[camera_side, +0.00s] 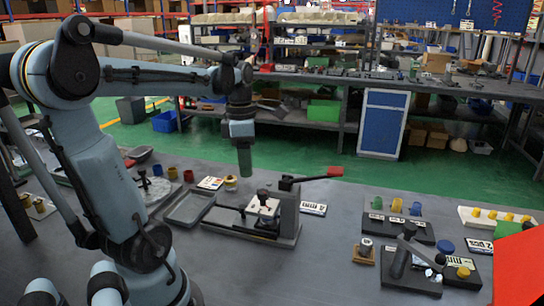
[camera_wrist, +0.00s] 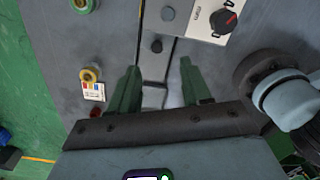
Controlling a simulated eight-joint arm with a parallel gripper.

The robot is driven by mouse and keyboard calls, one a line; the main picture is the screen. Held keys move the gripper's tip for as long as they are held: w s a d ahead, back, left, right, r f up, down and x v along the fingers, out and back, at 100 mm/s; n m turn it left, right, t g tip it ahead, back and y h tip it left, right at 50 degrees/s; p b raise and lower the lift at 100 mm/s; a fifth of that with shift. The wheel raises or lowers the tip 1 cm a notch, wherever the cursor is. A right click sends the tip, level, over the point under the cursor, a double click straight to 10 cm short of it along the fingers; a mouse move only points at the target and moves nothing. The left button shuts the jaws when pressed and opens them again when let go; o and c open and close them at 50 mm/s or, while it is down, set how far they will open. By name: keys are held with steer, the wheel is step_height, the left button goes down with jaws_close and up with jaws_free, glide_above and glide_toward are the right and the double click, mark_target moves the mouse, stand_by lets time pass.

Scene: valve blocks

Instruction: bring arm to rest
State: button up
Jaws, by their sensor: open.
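My gripper (camera_side: 244,168) hangs pointing down above the work table (camera_side: 330,245) in the side view. It is clear of the grey fixture (camera_side: 285,215), which stands just below and to its right and has a red-ended lever (camera_side: 335,172). In the wrist view my gripper (camera_wrist: 157,78) has two green fingers spread apart, with nothing between them. A grey bar with a black knob (camera_wrist: 156,46) lies below, beyond the fingertips.
A shallow grey tray (camera_side: 187,208) lies left of the fixture. A red object (camera_side: 518,265) fills the right corner. Small yellow ringed parts (camera_wrist: 90,75) show in the wrist view.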

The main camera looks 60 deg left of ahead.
steer(key=w+d+r+m+t+h, duration=0.2)
steer(key=w+d+m+t+h, duration=0.25)
steer(key=d, duration=0.95)
steer(key=d+f+m+t+y, duration=0.1)
steer(key=d+f+m+y, duration=0.1)
steer(key=m, duration=1.1)
steer(key=d+f+m+t+y, duration=0.1)
steer(key=d+f+m+y, duration=0.1)
steer(key=m, duration=1.2)
steer(key=shift+s+f+y, duration=0.25)
steer(key=shift+f+y, duration=0.1)
steer(key=shift+f, duration=0.35)
